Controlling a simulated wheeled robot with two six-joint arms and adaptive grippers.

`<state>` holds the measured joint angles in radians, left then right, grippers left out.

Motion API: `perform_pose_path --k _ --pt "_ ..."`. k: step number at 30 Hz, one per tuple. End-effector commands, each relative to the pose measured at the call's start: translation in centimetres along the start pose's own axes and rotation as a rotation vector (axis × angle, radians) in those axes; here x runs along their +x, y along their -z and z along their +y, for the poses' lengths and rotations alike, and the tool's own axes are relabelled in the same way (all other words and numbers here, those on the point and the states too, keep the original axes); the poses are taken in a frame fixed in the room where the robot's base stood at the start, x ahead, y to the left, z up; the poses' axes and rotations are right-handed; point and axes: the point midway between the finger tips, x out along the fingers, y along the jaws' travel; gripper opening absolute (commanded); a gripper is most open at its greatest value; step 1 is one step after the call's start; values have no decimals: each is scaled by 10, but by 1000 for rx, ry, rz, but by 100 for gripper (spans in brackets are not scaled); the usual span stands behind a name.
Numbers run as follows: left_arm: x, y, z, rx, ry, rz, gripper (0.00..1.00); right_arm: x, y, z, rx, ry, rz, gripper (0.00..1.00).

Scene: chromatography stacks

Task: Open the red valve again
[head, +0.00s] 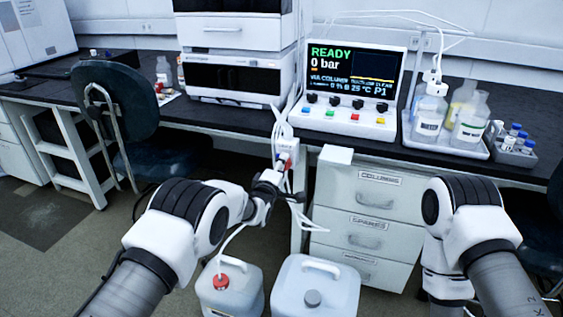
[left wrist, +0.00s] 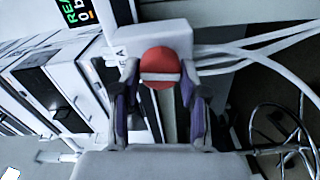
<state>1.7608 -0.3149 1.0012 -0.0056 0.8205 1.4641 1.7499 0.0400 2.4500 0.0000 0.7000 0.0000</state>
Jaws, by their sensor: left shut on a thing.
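The red valve (left wrist: 160,66) is a round red knob with a pale bar across it, on a white block (left wrist: 158,34) in the left wrist view. In the head view a bit of the red valve (head: 285,157) shows on the white fitting at the bench's front edge. My left gripper (head: 282,167) is at the valve, its wrist partly covering it. In the left wrist view the fingers of my left gripper (left wrist: 160,80) stand on both sides of the red knob, shut on it. My right arm is at the right, its gripper out of view.
The instrument screen (head: 351,70) reads READY and 0 bar. White tubes run beside the valve. Two jugs, one red-capped (head: 229,290) and one grey-capped (head: 316,290), stand below. A drawer cabinet (head: 365,215) is to the right. Bottles stand in a tray (head: 445,148).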

Motion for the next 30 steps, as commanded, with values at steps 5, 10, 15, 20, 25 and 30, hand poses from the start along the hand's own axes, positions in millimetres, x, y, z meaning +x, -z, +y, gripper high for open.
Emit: perform_pose_path --k 5,10,15,20,25,30 --pt "0 -1 0 -99 2 -1 8 -6 0 0 0 0 0 77" --pt "0 -1 -1 -157 1 -1 8 -9 0 0 0 0 0 77" --pt "0 -1 -1 -182 1 -1 9 -9 0 0 0 0 0 77" --pt "0 -1 -1 -186 1 -1 9 -9 0 0 0 0 0 77" --pt "0 -1 -1 -186 1 -1 8 -9 0 0 0 0 0 77" --pt "0 -1 -1 -185 1 -1 67 -9 0 0 0 0 0 77"
